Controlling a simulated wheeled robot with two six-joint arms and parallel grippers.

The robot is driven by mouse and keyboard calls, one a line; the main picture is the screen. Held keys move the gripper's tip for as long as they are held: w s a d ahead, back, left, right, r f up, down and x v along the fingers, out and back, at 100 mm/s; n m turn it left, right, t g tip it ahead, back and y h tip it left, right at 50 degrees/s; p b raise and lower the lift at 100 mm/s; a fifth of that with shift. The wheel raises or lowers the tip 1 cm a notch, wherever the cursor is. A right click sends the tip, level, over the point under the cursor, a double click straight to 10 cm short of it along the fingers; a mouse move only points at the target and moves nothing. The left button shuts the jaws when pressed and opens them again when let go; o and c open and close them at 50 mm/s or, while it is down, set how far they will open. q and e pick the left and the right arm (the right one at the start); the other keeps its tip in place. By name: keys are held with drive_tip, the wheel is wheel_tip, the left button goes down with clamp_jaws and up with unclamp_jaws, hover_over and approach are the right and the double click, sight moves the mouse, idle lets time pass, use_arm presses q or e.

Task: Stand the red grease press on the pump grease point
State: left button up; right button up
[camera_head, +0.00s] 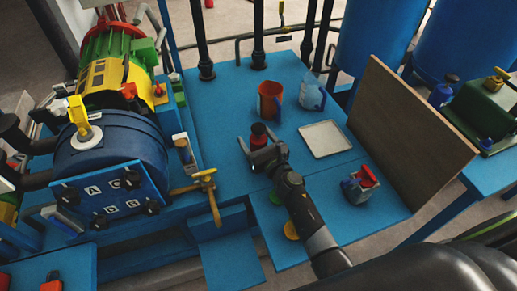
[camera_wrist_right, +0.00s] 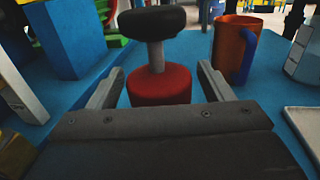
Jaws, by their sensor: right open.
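The red grease press (camera_head: 259,130) stands upright on the blue deck, with a dark round knob on a grey stem above a red body. In the right wrist view the grease press (camera_wrist_right: 161,85) is straight ahead, between my fingers. My right gripper (camera_head: 261,146) is open, with one finger on each side of the press; a gap shows on both sides. The pump motor (camera_head: 117,47), green, yellow and red, stands at the upper left; I cannot pick out its grease point. My left gripper is not in view.
An orange mug (camera_head: 270,97), a pale blue-white jug (camera_head: 312,93) and a white tray (camera_head: 325,138) stand right of the press. A red-and-blue container (camera_head: 361,183) and an upright brown board (camera_head: 408,125) are farther right. A yellow valve handle (camera_head: 208,190) juts out left.

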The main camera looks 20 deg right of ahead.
drive_tip(key=shift+c, duration=0.2)
drive_tip(key=c, duration=1.2)
drive_tip(key=shift+w+r, duration=0.1)
drive_tip(key=shift+c, duration=0.8)
drive_tip(key=shift+r, duration=0.1)
